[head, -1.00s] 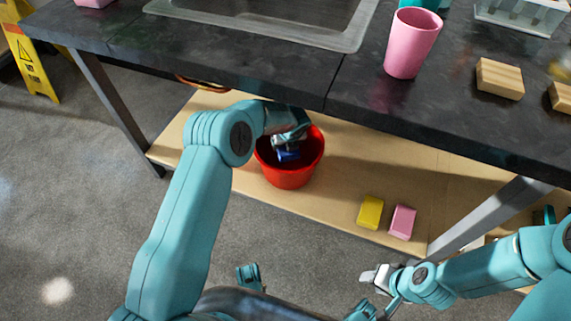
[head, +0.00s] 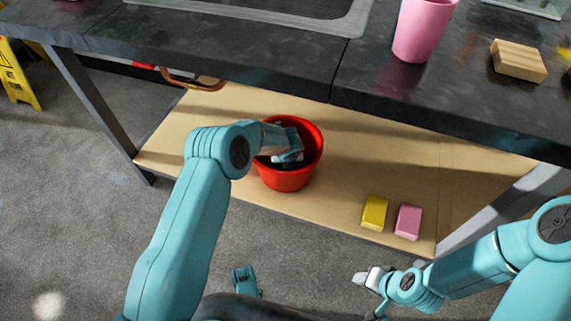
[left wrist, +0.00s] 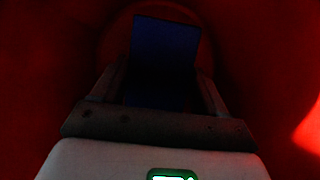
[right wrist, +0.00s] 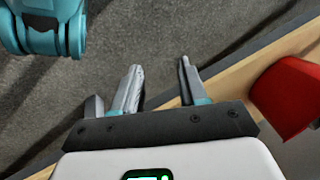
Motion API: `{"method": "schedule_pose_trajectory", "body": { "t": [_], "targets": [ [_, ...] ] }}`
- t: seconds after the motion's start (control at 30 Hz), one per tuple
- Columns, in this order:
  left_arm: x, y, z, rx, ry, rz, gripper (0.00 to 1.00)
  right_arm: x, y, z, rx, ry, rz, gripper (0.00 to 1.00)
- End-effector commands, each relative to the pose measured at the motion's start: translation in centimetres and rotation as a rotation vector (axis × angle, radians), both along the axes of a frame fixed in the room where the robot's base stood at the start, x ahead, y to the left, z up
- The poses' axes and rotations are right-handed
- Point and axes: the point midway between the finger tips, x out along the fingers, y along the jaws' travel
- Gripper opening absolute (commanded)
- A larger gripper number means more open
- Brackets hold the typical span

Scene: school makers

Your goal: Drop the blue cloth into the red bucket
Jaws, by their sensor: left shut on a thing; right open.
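The red bucket (head: 286,180) stands upright on the wooden lower shelf under the dark counter. My left gripper (head: 292,158) reaches down into its mouth. In the left wrist view the blue cloth (left wrist: 165,45) is between the fingers of my left gripper (left wrist: 160,90), which is shut on it, with dark red bucket walls all around. In the head view the cloth is hidden by the gripper and the rim. My right gripper (head: 366,278) is open and empty in front of the shelf; its two spread fingers show in the right wrist view (right wrist: 158,85).
A yellow block (head: 374,212) and a pink block (head: 408,221) lie on the shelf (head: 330,185) right of the bucket. The counter edge overhangs the shelf. A pink cup (head: 422,30) and a wooden block (head: 518,61) sit on top. A metal table leg (head: 495,210) stands at right.

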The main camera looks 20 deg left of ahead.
Motion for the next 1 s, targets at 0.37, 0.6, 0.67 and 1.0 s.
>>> {"method": "schedule_pose_trajectory", "body": {
  "t": [0.37, 0.6, 0.67, 1.0],
  "targets": [
    [0.2, 0.3, -0.8, 0.000, -0.002, 0.001, 0.51, 0.3, -0.1, -0.6, -0.002, -0.011, -0.001, 0.43],
    [0.2, 0.2, -1.4, 0.000, -0.002, 0.001, 0.51, 0.8, -0.2, -1.2, -0.005, -0.027, -0.003, 0.43],
    [0.2, 0.2, -1.5, 0.000, -0.002, 0.001, 0.51, 0.9, -0.2, -1.3, -0.006, -0.031, -0.004, 0.43],
    [0.2, 0.2, -1.6, 0.000, -0.002, 0.001, 0.99, 1.1, -0.2, -1.4, -0.008, -0.038, -0.005, 0.43]
  ]
}}
